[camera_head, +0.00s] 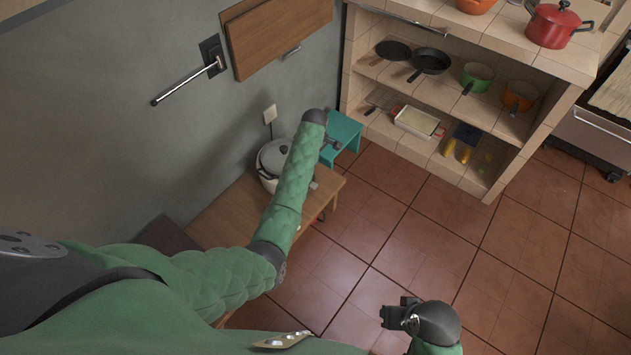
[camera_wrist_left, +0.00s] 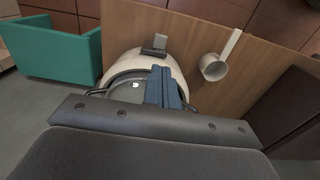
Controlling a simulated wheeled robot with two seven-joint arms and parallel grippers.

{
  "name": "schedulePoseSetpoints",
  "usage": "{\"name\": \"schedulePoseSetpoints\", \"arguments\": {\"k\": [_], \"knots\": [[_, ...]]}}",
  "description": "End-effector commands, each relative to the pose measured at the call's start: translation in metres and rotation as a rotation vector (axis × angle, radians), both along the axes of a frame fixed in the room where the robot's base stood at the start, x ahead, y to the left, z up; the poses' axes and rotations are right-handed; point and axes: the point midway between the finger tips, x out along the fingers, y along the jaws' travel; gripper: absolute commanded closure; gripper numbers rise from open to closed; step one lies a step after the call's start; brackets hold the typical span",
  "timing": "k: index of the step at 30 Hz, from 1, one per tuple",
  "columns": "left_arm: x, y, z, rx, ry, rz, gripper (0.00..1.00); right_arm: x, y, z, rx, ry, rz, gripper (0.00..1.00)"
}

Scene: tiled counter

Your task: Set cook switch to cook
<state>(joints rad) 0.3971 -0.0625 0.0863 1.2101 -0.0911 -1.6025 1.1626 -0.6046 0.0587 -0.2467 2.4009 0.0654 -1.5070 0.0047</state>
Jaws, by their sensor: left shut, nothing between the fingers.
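The white rice cooker (camera_head: 270,181) with a grey lid stands on a low wooden table, partly hidden by my left arm in the head view. In the left wrist view, its white body (camera_wrist_left: 118,66) is just past my fingers. A small dark panel (camera_wrist_left: 153,52) on its side, with a grey tab (camera_wrist_left: 160,41) beside it, looks like the cook switch; its setting is too small to tell. My left gripper (camera_wrist_left: 163,70) is shut and empty, its fingertips overlapping the cooker near that panel; contact cannot be told. My right gripper (camera_head: 391,315) is low over the floor, its jaws unclear.
A teal stool (camera_head: 343,133) stands beyond. A wall outlet (camera_head: 270,114) is behind the cooker. Tiled shelves with pans stand at the back right; the tiled floor between is clear.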

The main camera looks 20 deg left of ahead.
Motion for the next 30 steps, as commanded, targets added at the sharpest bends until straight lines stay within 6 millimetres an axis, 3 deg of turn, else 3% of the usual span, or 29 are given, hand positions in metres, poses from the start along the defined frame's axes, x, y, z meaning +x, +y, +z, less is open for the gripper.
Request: {"name": "schedulePoseSetpoints", "arguments": {"k": [14,30], "knots": [[0.000,0.000,-0.008,0.000,0.000,0.002,1.00,0.000,-0.001,0.001,-0.001,0.002,0.000,0.64],[0.000,0.001,-0.097,0.001,0.002,0.001,1.00,-0.003,-0.003,0.005,-0.009,0.009,-0.002,0.64]]}}
